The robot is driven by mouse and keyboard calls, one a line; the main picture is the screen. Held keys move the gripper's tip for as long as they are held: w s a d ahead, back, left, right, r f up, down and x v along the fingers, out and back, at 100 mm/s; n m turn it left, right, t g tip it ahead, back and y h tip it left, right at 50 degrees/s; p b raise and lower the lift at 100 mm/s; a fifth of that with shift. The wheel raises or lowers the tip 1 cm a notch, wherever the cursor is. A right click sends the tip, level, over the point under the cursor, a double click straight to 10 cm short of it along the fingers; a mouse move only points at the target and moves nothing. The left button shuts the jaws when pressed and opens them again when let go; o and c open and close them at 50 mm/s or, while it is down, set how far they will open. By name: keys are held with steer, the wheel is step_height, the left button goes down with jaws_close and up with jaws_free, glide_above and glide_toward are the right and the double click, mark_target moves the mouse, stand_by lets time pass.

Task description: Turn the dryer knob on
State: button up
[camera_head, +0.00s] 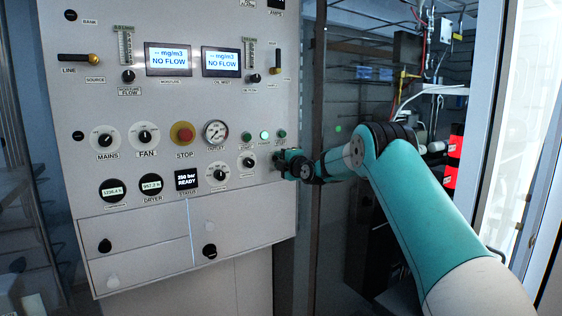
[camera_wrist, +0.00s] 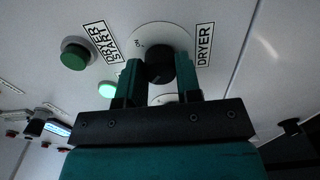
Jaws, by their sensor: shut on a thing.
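The dryer knob (camera_wrist: 159,66) is a black round knob on a white dial plate (camera_wrist: 160,33), beside a label (camera_wrist: 204,45) reading DRYER in the wrist view. A small mark that looks like ON sits on the plate, left of the knob. My gripper (camera_wrist: 160,78) has one teal finger on each side of the knob and is shut on it. In the head view my gripper (camera_head: 284,164) is at the right edge of the control panel (camera_head: 105,242), and it hides the dryer knob there. The knob's exact pointer angle cannot be told.
A green button (camera_wrist: 75,55) and a lit green lamp (camera_wrist: 108,90) are close to the left finger. The panel also carries the MAINS knob (camera_head: 105,139), FAN knob (camera_head: 146,137) and red STOP button (camera_head: 183,134). Open space lies right of the panel.

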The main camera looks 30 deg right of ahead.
steer(key=shift+f+b, duration=0.15)
steer(key=shift+b, duration=0.4)
steer(key=m+b, duration=1.1)
steer(key=m, duration=0.6)
steer(key=shift+m, duration=0.4)
steer(key=shift+r, duration=0.2)
steer(key=o, duration=0.9)
steer(key=shift+o, duration=0.2)
